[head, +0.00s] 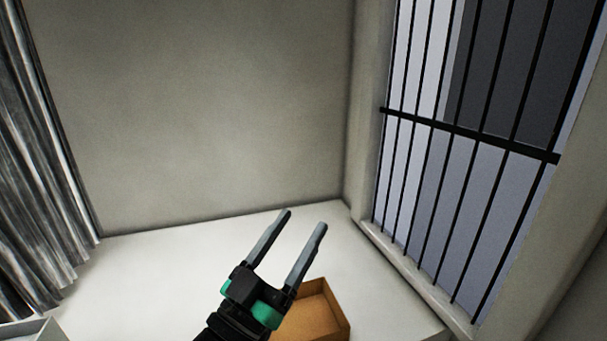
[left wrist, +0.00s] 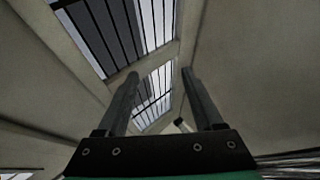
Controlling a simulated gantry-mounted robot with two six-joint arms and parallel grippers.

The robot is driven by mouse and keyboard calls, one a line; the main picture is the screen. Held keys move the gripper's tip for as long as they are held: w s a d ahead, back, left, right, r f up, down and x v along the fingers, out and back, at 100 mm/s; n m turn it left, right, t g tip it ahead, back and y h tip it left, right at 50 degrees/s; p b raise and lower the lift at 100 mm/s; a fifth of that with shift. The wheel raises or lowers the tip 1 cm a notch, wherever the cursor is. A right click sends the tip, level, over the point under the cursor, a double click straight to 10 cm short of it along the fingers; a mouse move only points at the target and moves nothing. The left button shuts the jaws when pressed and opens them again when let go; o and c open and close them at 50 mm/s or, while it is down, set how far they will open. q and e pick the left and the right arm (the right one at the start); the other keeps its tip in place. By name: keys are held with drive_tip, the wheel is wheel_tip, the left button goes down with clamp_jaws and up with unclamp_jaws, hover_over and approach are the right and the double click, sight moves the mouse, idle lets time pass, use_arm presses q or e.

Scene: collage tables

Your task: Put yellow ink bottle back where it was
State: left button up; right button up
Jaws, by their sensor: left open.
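No yellow ink bottle shows in either view. My left gripper (head: 304,220) is raised in the lower middle of the head view, with its two fingers apart and nothing between them. In the left wrist view its fingers (left wrist: 160,74) are also spread and empty, pointing up toward the barred windows. A small pale item (left wrist: 182,125) shows beyond the right finger there; I cannot tell what it is. My right gripper is not in view.
An orange-brown open box (head: 318,312) sits on a white surface (head: 180,270), partly hidden behind my left gripper. A pale tray or box edge (head: 32,329) shows at the lower left. A grey curtain (head: 35,170) hangs left; a barred window (head: 465,130) is right.

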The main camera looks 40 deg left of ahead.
use_arm(q)
drive_tip(key=s+d+r+m+t+h, duration=0.1)
drive_tip(key=s+d+r+t+h, duration=0.1)
drive_tip(key=r, duration=0.6)
drive_tip(key=s+d+r+m+t+h, duration=0.2)
drive_tip(key=s+d+r, duration=0.3)
drive_tip(key=r, duration=0.4)
drive_tip(key=shift+s+d+r+h, duration=0.15)
drive_tip(key=shift+d+h, duration=0.45)
